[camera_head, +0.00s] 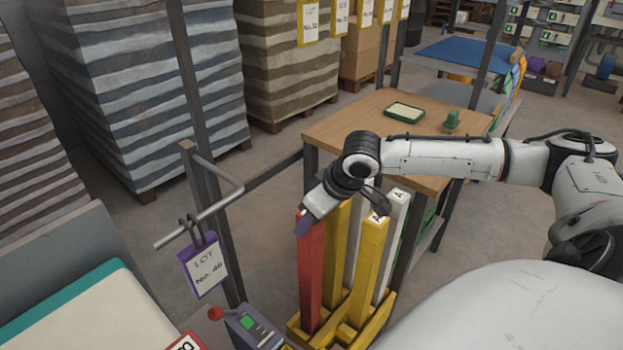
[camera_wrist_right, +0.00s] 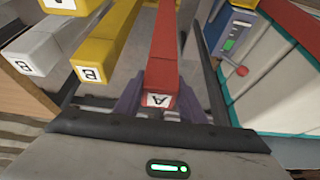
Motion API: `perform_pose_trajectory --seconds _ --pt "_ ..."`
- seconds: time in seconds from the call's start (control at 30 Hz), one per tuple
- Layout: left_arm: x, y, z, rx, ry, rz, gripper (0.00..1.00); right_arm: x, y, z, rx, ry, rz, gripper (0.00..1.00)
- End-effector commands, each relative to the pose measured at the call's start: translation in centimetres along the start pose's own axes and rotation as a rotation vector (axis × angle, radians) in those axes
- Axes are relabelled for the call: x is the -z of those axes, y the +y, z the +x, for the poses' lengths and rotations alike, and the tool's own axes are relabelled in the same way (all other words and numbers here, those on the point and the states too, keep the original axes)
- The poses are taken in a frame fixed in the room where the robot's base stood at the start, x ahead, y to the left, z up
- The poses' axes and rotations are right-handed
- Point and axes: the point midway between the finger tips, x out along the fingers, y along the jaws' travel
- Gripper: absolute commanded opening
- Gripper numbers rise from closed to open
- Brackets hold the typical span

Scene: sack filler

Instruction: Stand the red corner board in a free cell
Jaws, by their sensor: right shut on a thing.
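The red corner board (camera_head: 311,272) stands about upright, with its lower end at the yellow slotted rack (camera_head: 352,340). I cannot tell whether its foot is inside a cell or just above one. My right gripper (camera_head: 307,222) is shut on its top end. My left gripper is out of view.
A grey control box (camera_head: 252,328) with a red knob stands left of the rack. A purple lot tag (camera_head: 203,265) hangs from a metal bar. A wooden table (camera_head: 350,130) with a green tray (camera_head: 404,113) stands behind. Wrapped pallet stacks (camera_head: 160,90) stand at the back left.

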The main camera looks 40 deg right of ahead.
Motion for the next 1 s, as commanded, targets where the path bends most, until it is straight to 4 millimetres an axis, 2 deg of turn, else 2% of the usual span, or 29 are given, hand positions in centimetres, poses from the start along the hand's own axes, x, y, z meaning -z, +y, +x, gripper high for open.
perform_pose_trajectory --seconds 0.33,1.0 --pt "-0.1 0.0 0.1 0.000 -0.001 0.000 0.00 -0.1 0.0 0.2 0.000 0.001 0.000 0.10" --pt "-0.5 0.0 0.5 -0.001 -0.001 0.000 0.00 -1.0 0.0 2.1 0.000 0.001 0.000 0.10"
